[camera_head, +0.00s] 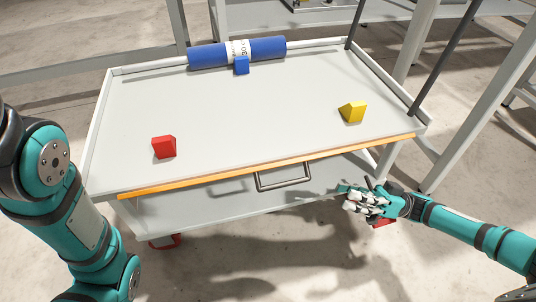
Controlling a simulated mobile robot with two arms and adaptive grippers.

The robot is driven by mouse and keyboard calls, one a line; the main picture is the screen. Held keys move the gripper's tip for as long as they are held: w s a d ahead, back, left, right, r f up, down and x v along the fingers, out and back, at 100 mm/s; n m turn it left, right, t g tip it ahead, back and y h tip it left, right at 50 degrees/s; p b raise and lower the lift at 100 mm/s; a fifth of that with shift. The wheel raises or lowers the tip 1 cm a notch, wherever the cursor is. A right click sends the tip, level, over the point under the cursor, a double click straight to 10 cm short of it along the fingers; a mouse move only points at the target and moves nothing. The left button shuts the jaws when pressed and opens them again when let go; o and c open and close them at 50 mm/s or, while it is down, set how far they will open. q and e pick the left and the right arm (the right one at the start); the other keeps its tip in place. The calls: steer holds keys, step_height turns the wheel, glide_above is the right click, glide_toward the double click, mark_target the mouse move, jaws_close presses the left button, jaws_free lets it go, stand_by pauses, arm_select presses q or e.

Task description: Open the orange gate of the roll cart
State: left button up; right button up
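The roll cart (230,120) is a light grey cart with a raised rim on its back and sides. Its orange gate (220,174) shows as a thin orange strip along the whole front edge. A dark grey bar handle (283,186) sticks out below the strip, near its middle. My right gripper (352,197) is in front of the cart's right part, to the right of the handle and apart from it. It holds nothing that I can see, and its finger opening is unclear. My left arm comes in at the left, with its gripper out of view.
A blue roll (265,48) with a white label lies at the cart's back edge, with a blue block (241,65) before it. A red block (164,147) and a yellow block (352,111) stand on the top. Grey frame posts (478,95) rise at the right.

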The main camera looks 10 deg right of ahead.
steer(key=n, duration=0.1)
steer(key=g+b, duration=0.1)
steer(key=b, duration=0.5)
glide_toward(283, 182)
steer(key=x, duration=0.8)
steer(key=shift+a+f, duration=0.2)
steer(key=shift+a, duration=0.1)
steer(key=shift+x, duration=0.75)
steer(key=shift+r, duration=0.1)
steer(key=shift+c, duration=0.3)
jaws_close()
